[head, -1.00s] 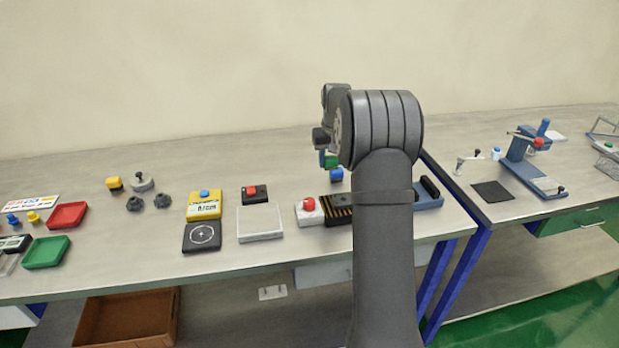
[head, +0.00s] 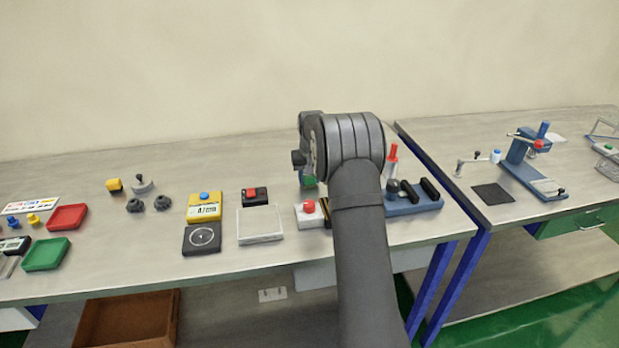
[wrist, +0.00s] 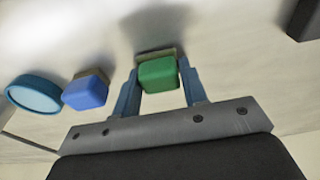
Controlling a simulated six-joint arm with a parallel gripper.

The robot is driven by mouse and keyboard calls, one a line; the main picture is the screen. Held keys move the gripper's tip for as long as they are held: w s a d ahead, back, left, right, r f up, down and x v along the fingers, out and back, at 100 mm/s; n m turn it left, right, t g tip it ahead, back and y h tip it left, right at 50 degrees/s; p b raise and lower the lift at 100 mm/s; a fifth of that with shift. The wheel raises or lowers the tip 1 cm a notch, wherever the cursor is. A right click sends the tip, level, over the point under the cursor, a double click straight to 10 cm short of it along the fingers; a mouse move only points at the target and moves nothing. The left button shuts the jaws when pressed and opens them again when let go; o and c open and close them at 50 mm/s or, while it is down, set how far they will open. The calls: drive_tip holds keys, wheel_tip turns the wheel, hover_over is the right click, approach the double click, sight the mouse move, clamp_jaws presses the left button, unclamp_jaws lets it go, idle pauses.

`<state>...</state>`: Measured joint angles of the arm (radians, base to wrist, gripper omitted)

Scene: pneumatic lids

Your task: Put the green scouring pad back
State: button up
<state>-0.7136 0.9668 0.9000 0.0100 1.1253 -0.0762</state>
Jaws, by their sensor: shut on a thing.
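The green scouring pad (wrist: 158,76) shows in the wrist view as a small green block with a thin olive-grey layer behind it. My gripper (wrist: 158,68) is shut on it, one blue finger on each side. In the head view a bit of the green pad (head: 309,182) shows below my wrist, left of my arm, over the back of the bench. My arm hides most of the gripper there. A dark shadow lies on the surface beyond the pad in the wrist view. I cannot tell how high the pad is.
In the wrist view a blue block (wrist: 86,93) and a round teal dish (wrist: 33,97) lie left of the gripper. In the head view a red-button box (head: 310,213) and a blue fixture (head: 415,207) flank my arm. The bench (head: 240,160) is clear behind the left-hand items.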

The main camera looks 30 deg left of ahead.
drive_tip(key=o, duration=0.9)
drive_tip(key=shift+f, duration=0.15)
drive_tip(key=shift+o, duration=0.2)
wheel_tip(320, 180, up, 12)
drive_tip(key=s+d, duration=0.1)
drive_tip(key=shift+s, duration=0.15)
drive_tip(key=shift+d, duration=0.1)
